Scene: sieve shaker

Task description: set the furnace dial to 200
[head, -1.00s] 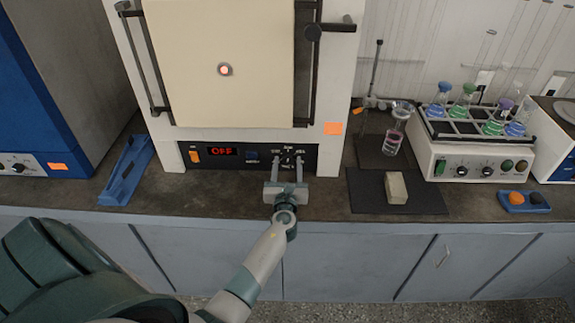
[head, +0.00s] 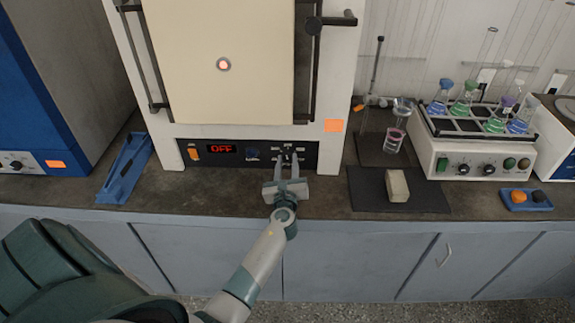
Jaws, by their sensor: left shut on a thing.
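The furnace (head: 218,80) stands on the bench with its cream door closed. Its black control panel (head: 230,155) has a red display (head: 222,149) reading OFF and an orange switch (head: 194,153) at its left. The dial (head: 287,158) is at the right part of the panel, and its markings are too small to read. My left gripper (head: 287,163) reaches up to the panel from the front and is shut on the dial, its fingers on either side of it and partly covering it. My right gripper is not in view.
Right of the furnace are a dark mat (head: 425,192) with a pale block (head: 397,186), a glass flask (head: 395,138) on a stand, and a shaker (head: 475,157) with several flasks. A blue tool (head: 124,168) lies to the left. The bench front is clear.

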